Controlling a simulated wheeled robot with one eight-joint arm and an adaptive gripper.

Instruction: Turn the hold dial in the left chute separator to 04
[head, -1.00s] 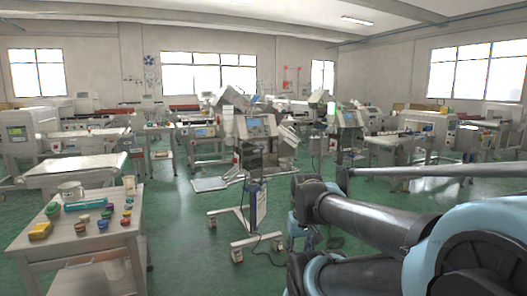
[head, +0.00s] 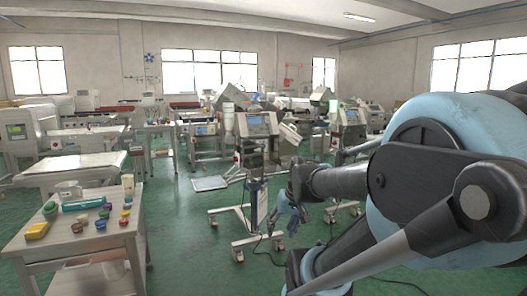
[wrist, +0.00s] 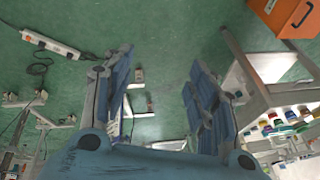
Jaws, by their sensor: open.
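The left chute separator (head: 256,124) stands on a wheeled frame near the middle of the head view. It has a panel with a small screen on its upper front. The hold dial is too small to make out. My gripper (head: 289,214) hangs low, just right of the separator's stand in the picture, with my arm coming in from the right. In the wrist view my gripper (wrist: 158,80) points at the green floor, its blue fingers spread apart with nothing between them. The separator's panel is not recognisable in the wrist view.
A second separator (head: 348,120) stands to the right. A table (head: 40,250) with small coloured jars is at the front left. The wrist view shows a power strip (wrist: 52,42) on the floor and an orange box (wrist: 290,14). Green floor is clear between table and stand.

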